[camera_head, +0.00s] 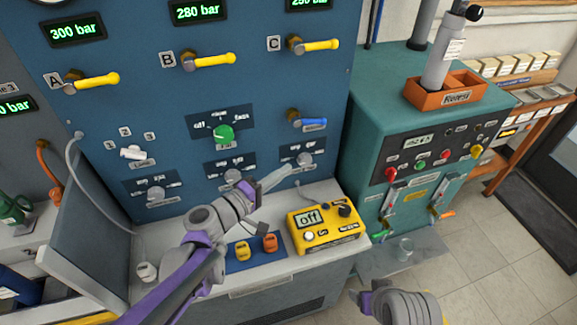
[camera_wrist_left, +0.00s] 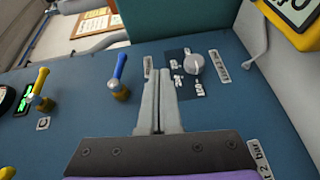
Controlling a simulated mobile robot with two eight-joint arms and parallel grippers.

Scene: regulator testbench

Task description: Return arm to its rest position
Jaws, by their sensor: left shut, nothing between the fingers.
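My left gripper (camera_head: 284,177) reaches in over the bench toward the lower right of the blue panel (camera_head: 250,95). Its fingers are together and empty, close to the lower right grey knob (camera_head: 305,159). In the left wrist view the shut fingers (camera_wrist_left: 159,78) point at the panel, with the grey knob (camera_wrist_left: 194,63) just to their right and apart from them. The blue-handled valve (camera_wrist_left: 117,72) is to their left; it also shows in the head view (camera_head: 312,122). Part of my right arm (camera_head: 400,305) shows at the bottom edge; its gripper is out of frame.
A yellow meter reading "off" (camera_head: 322,228) sits on the bench right of my left arm. Yellow-handled valves (camera_head: 95,80) jut from the panel. A teal cabinet (camera_head: 365,100) stands at right.

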